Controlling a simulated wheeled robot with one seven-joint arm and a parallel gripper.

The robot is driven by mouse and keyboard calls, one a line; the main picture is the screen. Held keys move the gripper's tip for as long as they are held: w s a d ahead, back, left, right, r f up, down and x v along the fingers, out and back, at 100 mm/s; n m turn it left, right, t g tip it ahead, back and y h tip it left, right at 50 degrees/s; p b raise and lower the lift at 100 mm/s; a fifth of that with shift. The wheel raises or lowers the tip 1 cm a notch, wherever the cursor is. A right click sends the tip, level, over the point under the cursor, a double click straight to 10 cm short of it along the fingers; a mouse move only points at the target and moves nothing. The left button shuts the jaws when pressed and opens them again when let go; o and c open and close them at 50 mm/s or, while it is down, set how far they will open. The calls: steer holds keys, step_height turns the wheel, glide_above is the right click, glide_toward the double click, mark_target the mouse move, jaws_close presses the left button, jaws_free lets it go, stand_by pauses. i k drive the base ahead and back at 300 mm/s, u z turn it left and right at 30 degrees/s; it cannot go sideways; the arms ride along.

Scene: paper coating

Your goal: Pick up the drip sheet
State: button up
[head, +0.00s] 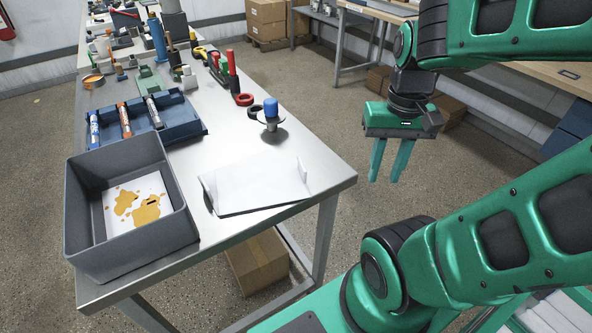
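A white sheet with brown-yellow stains (118,220) lies in the bottom of a grey open bin (187,222) at the near left of the table; its drips fit the name drip sheet. The bin's walls hide some of its edges. A plain white sheet (258,187) with upturned ends lies on the table to the right of the bin. My gripper (387,181) hangs to the right of the table, fingers pointing down. Its green fingers are apart with nothing between them, well away from both sheets.
The metal table (290,147) has clear top around the plain sheet. A blue tray with markers (190,126) sits behind the bin. A blue-topped piece on a round base (270,109) and a red tape ring (244,99) stand farther back. A cardboard box (258,262) is under the table.

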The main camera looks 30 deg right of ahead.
mark_target(250, 187)
steer(key=z, duration=0.15)
steer(key=k, duration=1.05)
steer(key=u, duration=0.7)
steer(key=i, duration=1)
steer(key=z, duration=0.05)
